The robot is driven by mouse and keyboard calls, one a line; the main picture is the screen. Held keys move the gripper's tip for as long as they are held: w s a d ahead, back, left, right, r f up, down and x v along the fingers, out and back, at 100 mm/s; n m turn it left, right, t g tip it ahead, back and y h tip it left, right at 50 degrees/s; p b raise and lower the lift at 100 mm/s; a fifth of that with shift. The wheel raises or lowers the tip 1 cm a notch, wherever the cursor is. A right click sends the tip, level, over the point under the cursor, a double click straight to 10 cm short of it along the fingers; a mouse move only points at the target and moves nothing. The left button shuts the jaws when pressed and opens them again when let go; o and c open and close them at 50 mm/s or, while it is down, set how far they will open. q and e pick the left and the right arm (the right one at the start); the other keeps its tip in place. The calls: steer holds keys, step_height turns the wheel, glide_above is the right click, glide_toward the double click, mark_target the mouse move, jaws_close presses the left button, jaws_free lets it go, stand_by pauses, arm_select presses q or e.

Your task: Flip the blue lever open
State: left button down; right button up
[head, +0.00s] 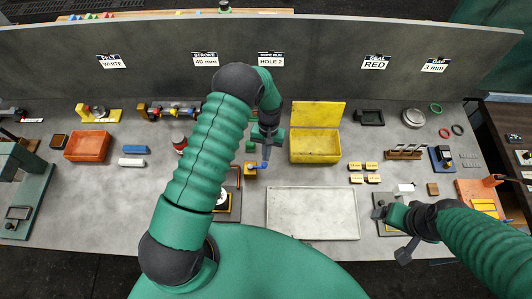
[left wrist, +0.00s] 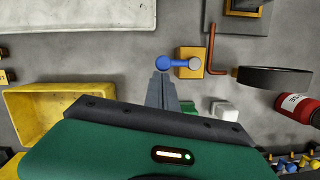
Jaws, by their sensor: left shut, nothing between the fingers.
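The blue lever (head: 261,166) sits on a small orange-yellow block (head: 250,169) on the bench. In the left wrist view the lever (left wrist: 178,63) lies across the block (left wrist: 190,53), with its round blue end to the left of it. My left gripper (head: 266,157) points down just beside the lever. In the left wrist view its shut, empty fingertips (left wrist: 162,76) are close to the round blue end; I cannot tell whether they touch. My right gripper (head: 391,228) is over a grey plate at the lower right, its fingers unclear.
A yellow open box (head: 315,146) stands right of the lever. A copper-coloured bent rod (left wrist: 212,50) is close to the block. A pale tray (head: 312,213) lies in front. My left arm hides part of the bench.

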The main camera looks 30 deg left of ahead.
arm_select(q)
steer(key=shift+s+d+m, duration=0.1)
steer(key=shift+d+m, duration=0.05)
steer(key=shift+m, duration=0.15)
steer(key=s+d+m+t+y+b, duration=0.1)
steer(key=s+m+y, duration=0.2)
steer(key=s+m, duration=0.5)
steer(key=shift+s+m+t+b, duration=0.15)
steer(key=shift+m+t+b, duration=0.2)
steer(key=shift+m, duration=3.35)
steer(key=shift+d, duration=0.1)
steer(key=b+v, duration=0.2)
steer(key=v, duration=1.5)
steer(key=shift+f, duration=0.15)
